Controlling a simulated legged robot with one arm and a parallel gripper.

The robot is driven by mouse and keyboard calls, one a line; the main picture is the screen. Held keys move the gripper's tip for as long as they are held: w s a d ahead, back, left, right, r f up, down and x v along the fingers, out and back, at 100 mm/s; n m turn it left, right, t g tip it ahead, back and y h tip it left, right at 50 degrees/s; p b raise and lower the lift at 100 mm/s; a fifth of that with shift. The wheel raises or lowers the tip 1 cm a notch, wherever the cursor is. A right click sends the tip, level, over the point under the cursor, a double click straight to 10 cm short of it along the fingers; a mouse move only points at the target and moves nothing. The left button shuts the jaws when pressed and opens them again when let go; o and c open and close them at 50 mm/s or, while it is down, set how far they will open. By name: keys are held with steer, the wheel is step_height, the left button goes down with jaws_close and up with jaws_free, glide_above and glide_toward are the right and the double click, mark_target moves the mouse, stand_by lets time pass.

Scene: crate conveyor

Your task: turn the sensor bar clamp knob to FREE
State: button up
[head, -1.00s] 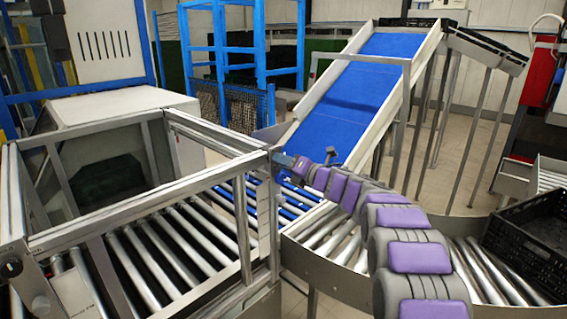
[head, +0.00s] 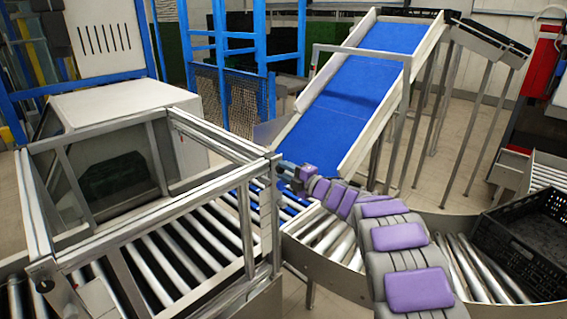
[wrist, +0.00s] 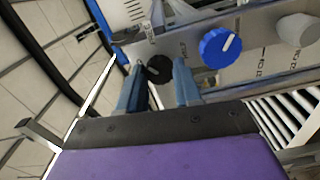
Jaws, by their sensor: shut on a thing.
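In the wrist view, a grey metal panel holds a black knob (wrist: 158,68), a blue knob (wrist: 220,47) with a pale pointer line, and a light grey knob (wrist: 297,30). The two blue-grey fingers of my gripper (wrist: 157,78) stand on either side of the black knob, shut on it. In the head view my gripper (head: 282,168) is at the right corner post of the metal frame, and the knobs are too small to make out.
The metal frame (head: 244,225) stands over a roller conveyor (head: 140,275) at left. A blue inclined belt (head: 350,95) rises behind. A black crate (head: 535,235) sits on the curved rollers at right. My purple-padded arm crosses the curve.

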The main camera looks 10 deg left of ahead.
steer(key=shift+d+r+m+p, duration=0.1)
steer(key=shift+m+p, duration=1.8)
steer(key=shift+p, duration=0.15)
steer(key=shift+d+m+p, duration=0.1)
steer(key=shift+m+p, duration=1.8)
steer(key=shift+p, duration=0.15)
steer(key=o, duration=0.7)
steer(key=shift+d, duration=0.1)
steer(key=o, duration=0.3)
steer(key=shift+d, duration=0.2)
steer(key=shift+o, duration=0.2)
steer(key=shift+a, duration=0.1)
